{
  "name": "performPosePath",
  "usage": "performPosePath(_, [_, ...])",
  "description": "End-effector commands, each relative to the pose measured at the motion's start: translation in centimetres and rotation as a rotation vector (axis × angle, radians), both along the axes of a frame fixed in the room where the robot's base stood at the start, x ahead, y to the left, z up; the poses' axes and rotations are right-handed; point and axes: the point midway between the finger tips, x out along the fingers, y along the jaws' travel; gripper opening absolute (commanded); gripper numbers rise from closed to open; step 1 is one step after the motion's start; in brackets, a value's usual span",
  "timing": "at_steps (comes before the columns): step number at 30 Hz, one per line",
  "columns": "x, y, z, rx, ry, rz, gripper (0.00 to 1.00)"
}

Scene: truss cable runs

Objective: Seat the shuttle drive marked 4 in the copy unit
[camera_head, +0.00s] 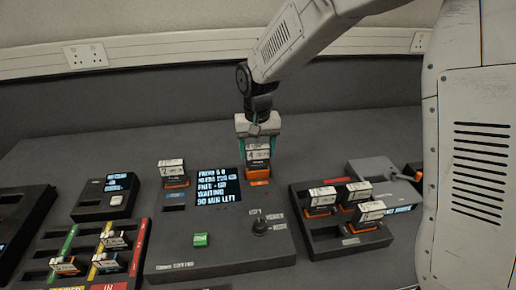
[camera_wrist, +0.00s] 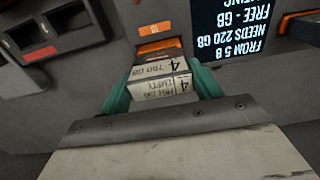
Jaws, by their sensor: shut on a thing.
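The shuttle drive marked 4 (camera_head: 257,157) has a white label and an orange lower end. It is upright between the teal fingers of my gripper (camera_head: 258,143), which is shut on it. The copy unit (camera_head: 200,256) is the dark box in the middle, with a lit screen (camera_head: 216,185). Drive 4 is at the unit's right slot, behind the orange "TO" tag (camera_wrist: 156,28). In the wrist view the drive (camera_wrist: 160,79) shows two "4" labels, one reading "EMPTY". Whether its lower end is in the slot or just above, I cannot tell.
A drive marked 2 (camera_head: 172,172) stands at the copy unit's left side. A rack (camera_head: 308,240) with several drives is at right. A tray (camera_head: 140,268) with coloured strips holds several drives at left. A small box (camera_head: 107,196) stands behind it. The unit has a green button (camera_head: 200,240) and knob (camera_head: 260,227).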

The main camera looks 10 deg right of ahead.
Motion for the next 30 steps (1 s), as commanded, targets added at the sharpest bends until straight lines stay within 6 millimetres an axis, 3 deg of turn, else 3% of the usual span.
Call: performPosePath(30, [0.0, 0.0, -1.2, 0.0, 0.0, 0.0, 0.15])
